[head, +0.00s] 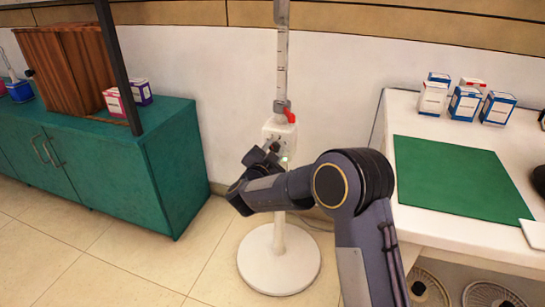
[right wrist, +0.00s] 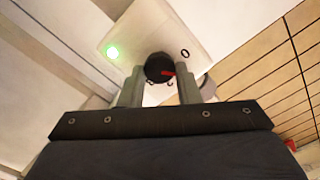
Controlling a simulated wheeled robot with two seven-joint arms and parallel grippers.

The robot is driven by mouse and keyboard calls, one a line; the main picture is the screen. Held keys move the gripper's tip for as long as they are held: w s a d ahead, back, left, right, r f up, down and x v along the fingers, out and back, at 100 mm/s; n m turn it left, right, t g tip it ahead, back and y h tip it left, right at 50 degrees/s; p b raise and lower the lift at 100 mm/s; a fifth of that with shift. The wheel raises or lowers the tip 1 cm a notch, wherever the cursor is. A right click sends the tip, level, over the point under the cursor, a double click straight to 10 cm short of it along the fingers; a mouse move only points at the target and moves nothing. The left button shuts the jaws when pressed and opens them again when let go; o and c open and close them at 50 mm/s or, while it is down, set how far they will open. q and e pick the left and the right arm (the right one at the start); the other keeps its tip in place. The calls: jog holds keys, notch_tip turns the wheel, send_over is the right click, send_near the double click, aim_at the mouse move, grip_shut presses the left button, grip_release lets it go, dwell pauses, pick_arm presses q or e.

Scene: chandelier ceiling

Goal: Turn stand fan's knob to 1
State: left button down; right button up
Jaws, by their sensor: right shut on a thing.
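The stand fan shows in the head view as a white pole (head: 282,75), a white control box (head: 270,131) and a round white base (head: 279,277). My right gripper (head: 272,149) reaches the front of the box. In the right wrist view, the black knob (right wrist: 157,65) with a red mark sits between the two fingers of the right gripper (right wrist: 161,76), which is shut on it. A green light (right wrist: 112,52) glows on the panel left of the knob. My left gripper is not in view.
A green cabinet (head: 150,165) stands left of the fan, with a wooden box (head: 62,65) on top. A white table (head: 480,240) with a green mat (head: 455,180) and several small boxes stands right. Tiled floor lies open around the base.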

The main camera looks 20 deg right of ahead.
jog(key=shift+f+m+b, duration=0.1)
jog(key=shift+m+b, duration=0.7)
jog(key=shift+m, duration=0.5)
jog(key=o, duration=1)
jog(key=p+v, duration=0.2)
jog(key=v, duration=0.5)
jog(key=shift+s+a, duration=0.2)
jog(key=shift+s, duration=0.15)
